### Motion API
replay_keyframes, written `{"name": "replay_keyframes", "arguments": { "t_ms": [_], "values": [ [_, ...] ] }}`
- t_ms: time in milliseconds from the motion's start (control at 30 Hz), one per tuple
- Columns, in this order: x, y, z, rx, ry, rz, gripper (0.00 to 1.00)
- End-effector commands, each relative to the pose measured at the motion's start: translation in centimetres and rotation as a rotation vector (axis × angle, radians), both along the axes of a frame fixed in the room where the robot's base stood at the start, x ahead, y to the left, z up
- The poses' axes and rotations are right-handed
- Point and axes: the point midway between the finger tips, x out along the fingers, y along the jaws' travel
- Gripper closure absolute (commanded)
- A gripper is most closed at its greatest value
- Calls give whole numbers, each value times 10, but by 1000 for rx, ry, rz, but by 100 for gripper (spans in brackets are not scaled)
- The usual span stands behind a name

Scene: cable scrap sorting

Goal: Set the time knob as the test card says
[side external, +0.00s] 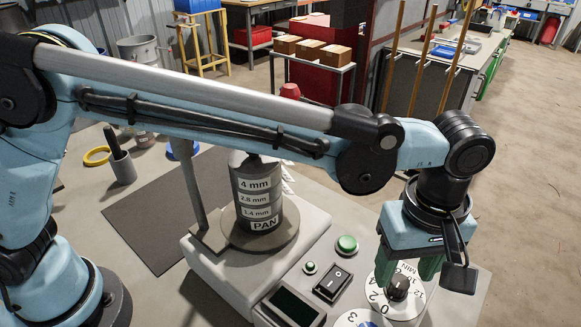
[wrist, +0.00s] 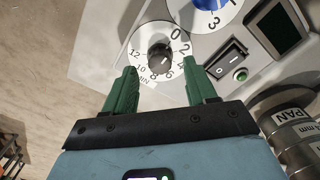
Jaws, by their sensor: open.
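The time knob (side external: 398,288) is a dark round knob on a white dial marked 0 to 12 MIN. In the wrist view the time knob (wrist: 159,56) lies just beyond the fingertips, roughly centred between them; its pointer setting is too small to tell. My gripper (side external: 409,272) is open above the dial, green fingers apart and nothing held. In the wrist view my gripper (wrist: 163,72) has a clear gap between its fingers. A white piece (side external: 287,180) shows partly behind the sieve stack; I cannot tell if it is the test card.
A second dial with a blue centre (wrist: 207,3) sits beside the time dial. The panel also has a rocker switch (side external: 332,284), a green button (side external: 346,244) and a dark display (side external: 296,306). A sieve stack (side external: 257,198) stands on the machine behind them.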

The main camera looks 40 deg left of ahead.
Motion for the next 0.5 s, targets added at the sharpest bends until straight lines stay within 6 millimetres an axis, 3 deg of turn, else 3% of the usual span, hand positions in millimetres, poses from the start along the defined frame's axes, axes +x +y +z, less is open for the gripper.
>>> {"name": "replay_keyframes", "arguments": {
  "t_ms": [200, 500],
  "values": [
    [0, 0, -23, -1, -1, 0, 44],
    [0, 0, -27, -1, -1, 0, 44]
  ]
}}
